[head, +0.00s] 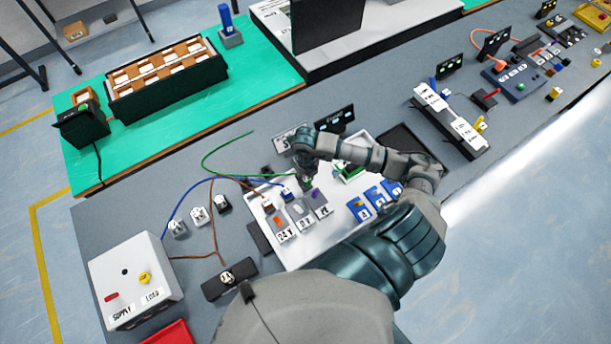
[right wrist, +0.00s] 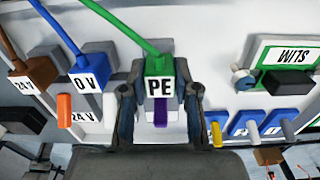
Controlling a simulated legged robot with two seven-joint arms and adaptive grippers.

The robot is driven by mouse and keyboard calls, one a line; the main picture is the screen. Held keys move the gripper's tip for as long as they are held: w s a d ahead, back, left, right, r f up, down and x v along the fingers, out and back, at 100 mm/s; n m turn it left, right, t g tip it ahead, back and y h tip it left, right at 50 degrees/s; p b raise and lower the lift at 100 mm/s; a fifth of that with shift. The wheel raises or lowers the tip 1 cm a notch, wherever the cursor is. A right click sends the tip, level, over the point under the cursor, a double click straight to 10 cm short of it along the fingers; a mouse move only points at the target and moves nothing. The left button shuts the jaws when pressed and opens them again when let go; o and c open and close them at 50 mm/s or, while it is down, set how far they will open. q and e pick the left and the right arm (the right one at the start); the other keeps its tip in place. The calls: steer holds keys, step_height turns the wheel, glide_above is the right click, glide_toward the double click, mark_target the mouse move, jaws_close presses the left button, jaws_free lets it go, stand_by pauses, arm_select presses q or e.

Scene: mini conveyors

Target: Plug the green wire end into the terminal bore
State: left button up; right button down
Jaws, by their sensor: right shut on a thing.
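The green wire end is a green plug with a white PE label, between the fingers of my right gripper (right wrist: 160,100) in the right wrist view (right wrist: 158,66). The green wire (head: 225,148) loops away to the left. My right gripper (head: 307,180) is shut on this plug over the white board. The grey terminal with a purple lever (head: 319,203) lies right at the plug; the lever (right wrist: 160,116) shows just below the PE label. The terminal bore is hidden, so I cannot tell whether the plug is in it. My left gripper is not in view.
Brown 24V (right wrist: 33,73) and blue 0V (right wrist: 91,75) plugs stand left of the PE plug, near their terminals. Blue blocks (head: 376,196) and a green module (right wrist: 285,65) are to the right. The supply box (head: 135,280) stands at the lower left.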

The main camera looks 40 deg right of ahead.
mark_target(306, 176)
steer(key=shift+f, duration=0.4)
steer(key=c, duration=0.8)
jaws_free()
steer(key=r, duration=1.2)
steer(key=shift+w+d, duration=0.1)
steer(key=shift+w, duration=0.1)
steer(key=shift+f, duration=0.1)
